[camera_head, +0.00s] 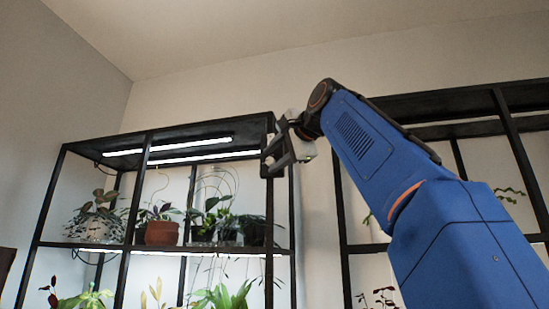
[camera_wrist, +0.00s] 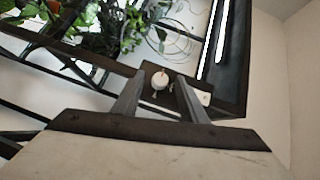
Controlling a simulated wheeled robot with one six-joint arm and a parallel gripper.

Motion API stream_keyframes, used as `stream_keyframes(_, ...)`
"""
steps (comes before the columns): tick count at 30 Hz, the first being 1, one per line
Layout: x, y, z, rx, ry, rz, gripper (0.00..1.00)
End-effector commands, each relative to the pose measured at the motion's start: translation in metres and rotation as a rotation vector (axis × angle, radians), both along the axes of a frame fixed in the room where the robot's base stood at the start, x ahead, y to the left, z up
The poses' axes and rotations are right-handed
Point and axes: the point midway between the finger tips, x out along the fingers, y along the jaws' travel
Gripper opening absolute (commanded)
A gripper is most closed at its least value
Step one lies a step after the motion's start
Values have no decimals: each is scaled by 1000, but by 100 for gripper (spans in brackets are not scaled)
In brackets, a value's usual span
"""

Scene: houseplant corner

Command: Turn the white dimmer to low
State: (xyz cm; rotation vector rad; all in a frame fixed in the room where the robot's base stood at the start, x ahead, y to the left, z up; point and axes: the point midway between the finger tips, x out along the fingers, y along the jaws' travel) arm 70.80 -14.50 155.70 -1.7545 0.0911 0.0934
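The white dimmer (camera_wrist: 160,82) shows in the wrist view as a round white knob with a small reddish mark at its top, on a dark rack part. My gripper (camera_wrist: 161,86) is open, with one finger at each side of the knob in the picture. Gaps show between the fingers and the knob, and I cannot tell how far the tips are from it in depth. In the head view my gripper (camera_head: 268,156) is at the right front post of the left rack, and the dimmer cannot be made out clearly there.
The left black rack (camera_head: 138,190) holds several potted plants, including one in a terracotta pot (camera_head: 161,233), under lit tube lamps (camera_head: 190,150). In the wrist view a small pale piece (camera_wrist: 205,98) shows beside the right finger. A second black rack (camera_head: 508,130) stands at right.

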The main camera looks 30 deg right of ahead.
Motion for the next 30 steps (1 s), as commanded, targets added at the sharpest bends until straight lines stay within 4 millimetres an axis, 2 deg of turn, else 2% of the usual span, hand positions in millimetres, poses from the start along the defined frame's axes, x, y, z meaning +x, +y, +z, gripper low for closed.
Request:
stream_keyframes(7, -8, -1, 1, 1, -1, -2, 39)
stream_keyframes(19, -58, 0, 7, -1, -2, -4, 39)
stream_keyframes(30, -89, 0, 10, 0, -1, -3, 39)
